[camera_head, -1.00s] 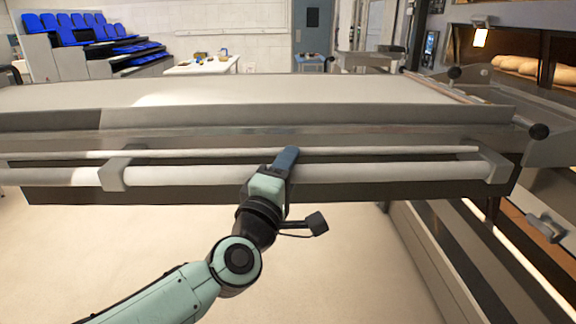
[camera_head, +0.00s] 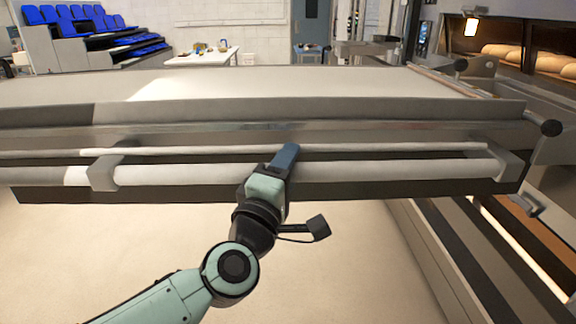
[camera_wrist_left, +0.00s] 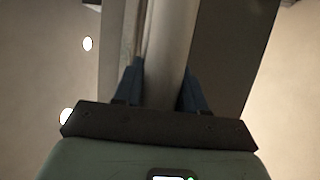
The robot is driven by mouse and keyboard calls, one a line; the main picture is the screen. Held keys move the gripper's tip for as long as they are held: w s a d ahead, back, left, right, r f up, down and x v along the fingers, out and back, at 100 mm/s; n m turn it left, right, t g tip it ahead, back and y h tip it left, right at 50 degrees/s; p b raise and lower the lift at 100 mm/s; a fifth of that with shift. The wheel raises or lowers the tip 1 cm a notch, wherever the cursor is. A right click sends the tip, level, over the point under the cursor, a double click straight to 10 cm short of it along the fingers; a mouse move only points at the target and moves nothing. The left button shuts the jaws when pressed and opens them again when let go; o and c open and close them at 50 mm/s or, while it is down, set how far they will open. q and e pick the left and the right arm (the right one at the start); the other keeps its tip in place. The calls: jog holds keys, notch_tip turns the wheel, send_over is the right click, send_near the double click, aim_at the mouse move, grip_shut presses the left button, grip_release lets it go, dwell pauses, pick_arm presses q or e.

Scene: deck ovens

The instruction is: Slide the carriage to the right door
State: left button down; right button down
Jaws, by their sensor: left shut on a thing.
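The carriage (camera_head: 330,113) is a wide, flat loader with a pale top, and it spans the head view from the left edge to the oven at the right. A long white push bar (camera_head: 390,171) runs along its near side between grey brackets. My left gripper (camera_head: 287,158) is shut on this bar near its middle. In the left wrist view the blue fingers (camera_wrist_left: 162,85) sit on both sides of the bar (camera_wrist_left: 168,50). The oven (camera_head: 525,60) with its door opening stands at the upper right. My right gripper is out of view.
Loaves (camera_head: 515,52) show inside the oven opening. A black knob (camera_head: 550,128) sits at the carriage's right end, beside the oven front. The pale floor (camera_head: 330,260) before the carriage is clear. A white table (camera_head: 203,66) and blue seats (camera_head: 80,28) stand far behind.

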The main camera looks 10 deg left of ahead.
pick_arm(q)
jog(key=shift+d, duration=0.15)
jog(key=c, duration=0.7)
grip_release()
jog(key=shift+s, duration=0.15)
jog(key=shift+c, duration=0.2)
jog(key=shift+s, duration=0.15)
jog(key=b+v, duration=0.1)
jog(key=v, duration=1.2)
jog(key=shift+s, duration=0.2)
jog(key=shift+f, duration=0.1)
